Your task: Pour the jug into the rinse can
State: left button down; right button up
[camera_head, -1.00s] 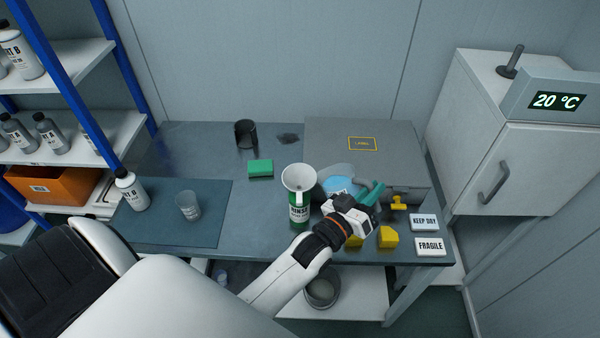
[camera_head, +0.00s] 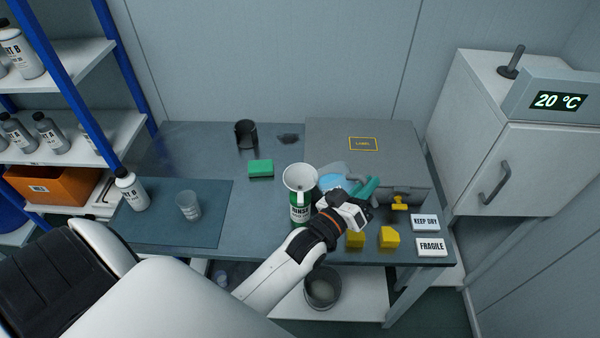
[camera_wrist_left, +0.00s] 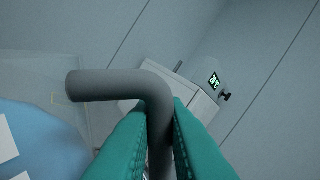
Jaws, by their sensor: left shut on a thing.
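The rinse can (camera_head: 299,211) is green and white, stands upright near the table's front edge, and has a white funnel (camera_head: 300,176) in its top. The clear jug (camera_head: 334,181), with blue liquid in it, is just right of the funnel, partly hidden by my left wrist. My left gripper (camera_head: 365,187) has teal fingers shut on the jug's grey handle. In the left wrist view the bent handle (camera_wrist_left: 158,105) sits between the fingers and the blue liquid (camera_wrist_left: 40,145) shows at left. I cannot tell the jug's exact tilt. My right gripper is not in view.
A grey case (camera_head: 362,160) stands behind the jug. Yellow blocks (camera_head: 389,238) and small signs (camera_head: 425,222) lie at right. A green sponge (camera_head: 261,168), a dark cup (camera_head: 246,133), a clear cup (camera_head: 188,206) and a white bottle (camera_head: 131,190) stand to the left.

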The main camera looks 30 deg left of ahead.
pick_arm(q)
jog(key=shift+w+a+r, duration=0.15)
jog(key=shift+a+r+n, duration=0.15)
jog(key=shift+a+n, duration=0.15)
jog(key=shift+n, duration=0.1)
jog(key=shift+r, duration=0.1)
jog(key=shift+a+r+n+t, duration=0.2)
jog(key=shift+a+n+t, duration=0.1)
jog(key=shift+n, duration=0.1)
jog(key=shift+a+r, duration=0.1)
jog(key=shift+a, duration=0.1)
dwell(0.4)
jog(key=shift+n, duration=0.3)
jog(key=shift+a+r+y+b, duration=0.15)
jog(key=shift+y+b, duration=0.15)
